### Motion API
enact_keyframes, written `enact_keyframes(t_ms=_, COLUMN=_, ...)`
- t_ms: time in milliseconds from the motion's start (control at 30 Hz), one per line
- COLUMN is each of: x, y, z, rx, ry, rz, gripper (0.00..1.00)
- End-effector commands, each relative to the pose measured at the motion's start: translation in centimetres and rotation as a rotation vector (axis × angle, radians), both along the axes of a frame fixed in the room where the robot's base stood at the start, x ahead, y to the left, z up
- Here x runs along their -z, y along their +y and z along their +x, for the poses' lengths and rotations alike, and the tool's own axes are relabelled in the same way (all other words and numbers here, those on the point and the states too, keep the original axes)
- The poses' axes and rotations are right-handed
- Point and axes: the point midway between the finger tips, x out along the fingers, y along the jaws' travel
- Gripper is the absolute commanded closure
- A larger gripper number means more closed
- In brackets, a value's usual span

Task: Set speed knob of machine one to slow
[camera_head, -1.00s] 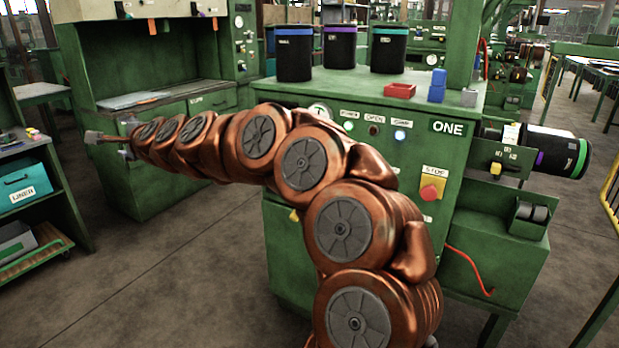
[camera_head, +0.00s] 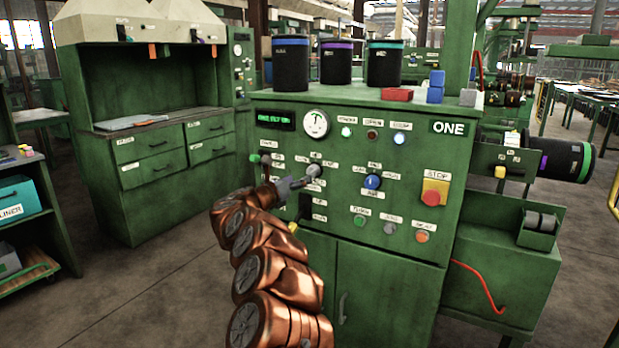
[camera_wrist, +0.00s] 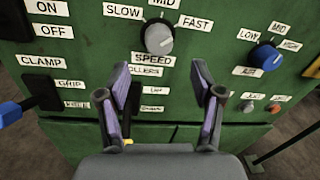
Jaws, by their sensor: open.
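Machine one (camera_head: 410,215) is a green cabinet with a control panel facing me. Its grey speed knob (camera_wrist: 158,38) sits above the SPEED label in the wrist view, with SLOW to its left, MID above and FAST to its right. I cannot tell surely where its pointer is set. The knob also shows in the head view (camera_head: 314,170). My gripper (camera_wrist: 162,82) is open and empty, its two fingers spread below the knob in the wrist view. In the head view, my gripper (camera_head: 297,184) is close to the panel, just left of the knob.
A blue-faced knob (camera_wrist: 267,56) is to the right, and black switches (camera_wrist: 40,88) are to the left. A red stop button (camera_head: 431,197) is farther right. Dark canisters (camera_head: 337,62) and small red and blue blocks (camera_head: 397,94) stand on top of the machine.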

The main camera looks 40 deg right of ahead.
Motion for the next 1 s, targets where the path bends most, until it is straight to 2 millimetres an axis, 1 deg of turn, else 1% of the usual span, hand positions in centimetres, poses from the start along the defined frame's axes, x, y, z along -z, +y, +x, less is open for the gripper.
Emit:
enact_keyframes(t_ms=200, x=-0.2, y=-2.0, z=0.4, rx=0.0, ry=0.0, rz=-0.004, gripper=0.33)
enact_keyframes(t_ms=600, x=-0.1, y=-5.3, z=1.1, rx=-0.002, ry=0.004, rz=-0.002, gripper=0.33)
enact_keyframes(t_ms=800, x=-0.2, y=-6.4, z=1.4, rx=-0.003, ry=0.003, rz=-0.003, gripper=0.33)
enact_keyframes(t_ms=1000, x=-0.1, y=-6.9, z=1.6, rx=-0.005, ry=0.003, rz=-0.003, gripper=0.33)
